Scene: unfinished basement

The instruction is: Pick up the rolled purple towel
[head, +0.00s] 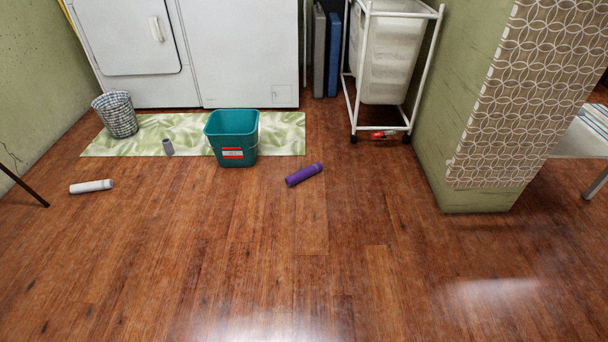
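Neither of my grippers shows in this view.
A white roll (91,186) lies at the left. A green mat (281,135) carries a checked basket (117,114) and a small grey cylinder (168,147). A white wheeled rack (394,128) stands behind right, near a green pillar (478,200). The front floor is clear.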

